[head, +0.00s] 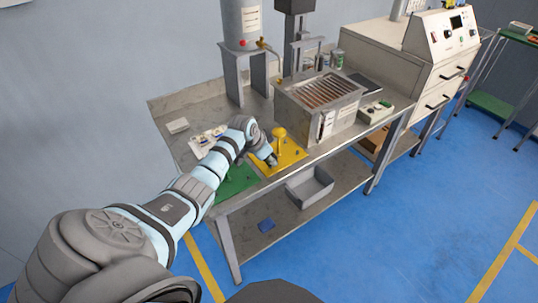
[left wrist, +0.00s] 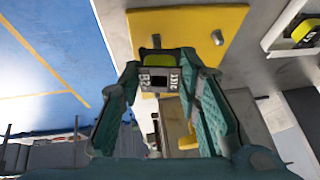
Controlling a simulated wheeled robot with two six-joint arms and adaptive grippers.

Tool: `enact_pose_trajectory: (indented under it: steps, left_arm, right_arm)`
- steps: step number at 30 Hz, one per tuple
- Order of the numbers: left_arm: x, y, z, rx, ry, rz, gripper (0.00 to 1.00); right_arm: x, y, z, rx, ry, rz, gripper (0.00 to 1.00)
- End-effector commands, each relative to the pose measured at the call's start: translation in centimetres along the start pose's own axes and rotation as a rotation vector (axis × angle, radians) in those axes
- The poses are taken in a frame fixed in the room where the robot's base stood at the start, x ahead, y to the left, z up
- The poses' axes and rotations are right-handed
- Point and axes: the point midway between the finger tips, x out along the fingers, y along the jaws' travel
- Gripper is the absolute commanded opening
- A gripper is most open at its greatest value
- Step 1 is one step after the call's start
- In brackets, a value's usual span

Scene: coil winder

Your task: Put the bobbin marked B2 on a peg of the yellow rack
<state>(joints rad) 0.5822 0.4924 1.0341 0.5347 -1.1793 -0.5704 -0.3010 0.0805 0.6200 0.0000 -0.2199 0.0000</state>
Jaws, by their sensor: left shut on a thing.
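My left gripper (head: 271,160) is low at the rack, just below the peg in the head view. My right gripper is not in view.
A green plate (head: 235,182) lies left of the rack at the bench front. A metal box with slats (head: 320,98) stands right of the rack. A grey bin (head: 310,186) sits on the lower shelf. A white tray (head: 207,140) is behind my arm.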

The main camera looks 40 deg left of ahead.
Motion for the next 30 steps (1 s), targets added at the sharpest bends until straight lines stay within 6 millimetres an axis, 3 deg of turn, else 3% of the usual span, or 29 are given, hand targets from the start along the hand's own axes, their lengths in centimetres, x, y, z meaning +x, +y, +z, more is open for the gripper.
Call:
enact_pose_trajectory:
  steps: [30]
  left_arm:
    - [1.6, 0.3, 0.9, -0.001, -0.001, 0.001, 0.00]
  right_arm:
    - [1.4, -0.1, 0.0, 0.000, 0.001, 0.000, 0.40]
